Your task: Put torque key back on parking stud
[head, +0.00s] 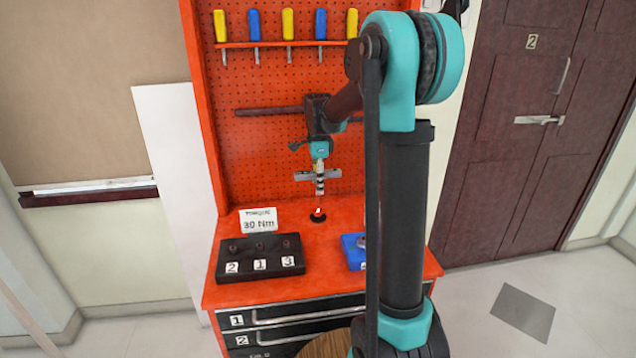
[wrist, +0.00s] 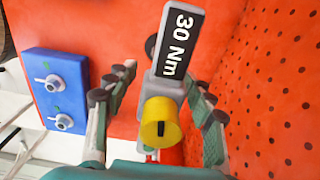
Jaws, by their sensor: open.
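The torque key (head: 318,176) stands upright above the red bench top, with a grey crossbar and a thin shaft below it. In the wrist view its yellow end cap (wrist: 160,122) and dark "30 Nm" plate (wrist: 180,40) show between the fingers. A round black base (head: 318,217), apparently the parking stud's, lies directly under the key. I cannot tell whether the key's lower end is seated on the stud. My gripper (head: 320,163) points down over the key's top. Its fingers (wrist: 163,76) are open, one on each side of the key.
A black block (head: 262,257) with sockets marked 2, 1, 3 sits front left, with a "TORQUE 30 Nm" card (head: 258,221) behind it. A blue block (head: 353,250) with two metal fittings is at right, partly hidden by my arm. A red pegboard (head: 270,150) with screwdrivers stands behind.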

